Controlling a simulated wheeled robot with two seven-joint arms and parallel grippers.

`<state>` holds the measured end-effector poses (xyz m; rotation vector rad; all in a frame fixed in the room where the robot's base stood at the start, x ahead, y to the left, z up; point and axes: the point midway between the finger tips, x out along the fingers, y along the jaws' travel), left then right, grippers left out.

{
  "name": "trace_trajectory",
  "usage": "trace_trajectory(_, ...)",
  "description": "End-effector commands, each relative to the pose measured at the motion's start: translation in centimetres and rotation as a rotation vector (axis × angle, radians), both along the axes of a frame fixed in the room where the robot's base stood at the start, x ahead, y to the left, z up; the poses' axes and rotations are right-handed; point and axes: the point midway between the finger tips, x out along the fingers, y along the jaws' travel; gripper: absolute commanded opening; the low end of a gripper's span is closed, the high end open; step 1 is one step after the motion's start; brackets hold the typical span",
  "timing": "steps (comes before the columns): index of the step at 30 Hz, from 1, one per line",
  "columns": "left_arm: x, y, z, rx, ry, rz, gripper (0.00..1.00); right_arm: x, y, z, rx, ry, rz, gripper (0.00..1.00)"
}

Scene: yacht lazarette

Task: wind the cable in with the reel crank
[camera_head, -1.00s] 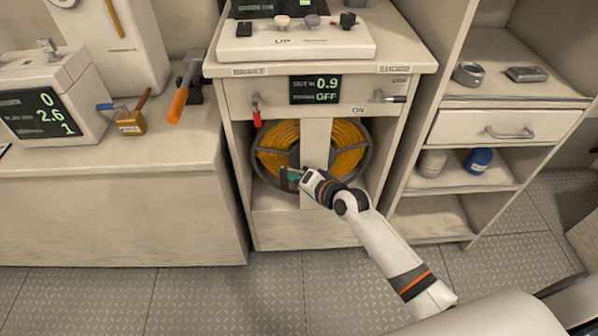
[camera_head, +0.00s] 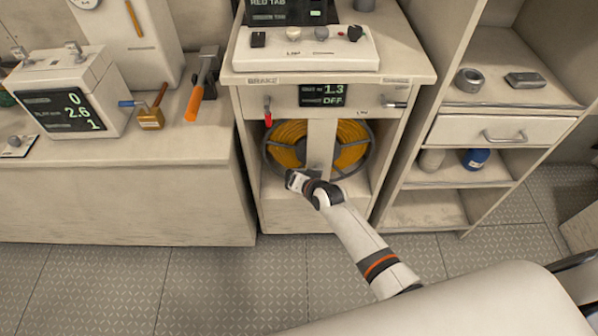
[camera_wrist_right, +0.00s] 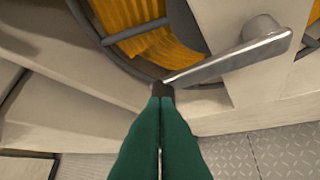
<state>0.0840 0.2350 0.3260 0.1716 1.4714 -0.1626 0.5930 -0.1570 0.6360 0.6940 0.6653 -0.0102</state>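The reel (camera_head: 288,148) carries yellow-orange cable and sits in the cabinet's open bay, behind a pale upright. My right gripper (camera_head: 296,180) is in front of the reel's lower left. In the right wrist view the grey crank arm (camera_wrist_right: 230,62) runs from a hub on the upright down left to a dark knob (camera_wrist_right: 161,88). The green fingers of my right gripper (camera_wrist_right: 162,98) are close together with the knob at their tips, apparently gripping it. The display (camera_head: 322,95) above the reel reads 1.3 and OFF. My left gripper is out of view.
A red-handled brake lever (camera_head: 268,115) hangs left of the display, and a shore lever (camera_head: 396,104) is at right. A button panel (camera_head: 305,48) is on top. Shelves (camera_head: 465,180) stand close on the right. The floor in front is clear.

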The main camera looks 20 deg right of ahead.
Motion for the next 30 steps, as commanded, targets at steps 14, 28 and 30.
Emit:
trace_trajectory(14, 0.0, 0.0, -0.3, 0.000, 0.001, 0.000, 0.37, 0.1, 0.5, -1.5, 0.003, 0.001, 0.001, 0.00)
trace_trajectory(28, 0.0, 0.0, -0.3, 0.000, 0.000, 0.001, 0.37, 0.1, 0.5, -1.5, 0.002, 0.001, 0.000, 0.00)
trace_trajectory(30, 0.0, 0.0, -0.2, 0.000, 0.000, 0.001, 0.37, 0.1, 0.5, -1.4, 0.002, 0.001, 0.000, 0.00)
